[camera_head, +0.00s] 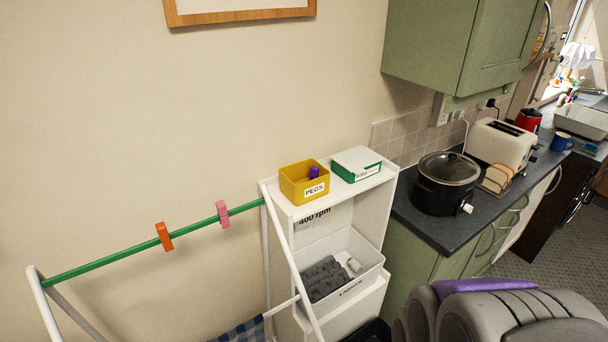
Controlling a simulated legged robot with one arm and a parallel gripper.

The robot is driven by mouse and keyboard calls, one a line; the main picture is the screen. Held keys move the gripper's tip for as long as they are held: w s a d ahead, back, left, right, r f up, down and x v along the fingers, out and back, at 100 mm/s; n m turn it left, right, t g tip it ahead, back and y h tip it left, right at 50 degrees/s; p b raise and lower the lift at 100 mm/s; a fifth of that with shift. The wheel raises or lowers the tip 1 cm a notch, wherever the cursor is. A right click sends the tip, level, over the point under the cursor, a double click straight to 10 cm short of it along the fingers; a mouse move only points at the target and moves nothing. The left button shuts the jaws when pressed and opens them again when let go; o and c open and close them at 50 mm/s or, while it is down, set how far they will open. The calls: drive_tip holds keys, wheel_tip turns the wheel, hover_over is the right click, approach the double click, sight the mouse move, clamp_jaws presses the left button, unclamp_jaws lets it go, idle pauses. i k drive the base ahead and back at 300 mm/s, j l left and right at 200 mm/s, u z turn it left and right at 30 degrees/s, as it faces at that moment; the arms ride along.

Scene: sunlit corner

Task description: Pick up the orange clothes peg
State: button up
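The orange clothes peg (164,237) is clipped on the green rail (120,251) of a white drying rack, left of the middle of the view. It hangs upright across the rail, with nothing touching it but the rail. A pink peg (222,214) is clipped on the same rail, a little to its right. Grey rounded parts with a purple strip (485,286) fill the bottom right corner and look like my own arm. They are well apart from the orange peg. I cannot make out fingertips there or whether my gripper is open.
A white shelf unit (374,182) stands right of the rail, bearing a yellow PEGS box (288,189), a green-and-white box (345,173) and a lower white bin (373,276). A slow cooker (434,196) and toaster (492,140) stand on the counter. Bare wall lies behind the rail.

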sight(162, 230)
drive_tip(key=j+u, duration=0.2)
drive_tip(key=u, duration=0.2)
drive_tip(key=j+u, duration=0.2)
drive_tip(key=u, duration=0.15)
drive_tip(key=j+u, duration=0.2)
drive_tip(key=u, duration=0.2)
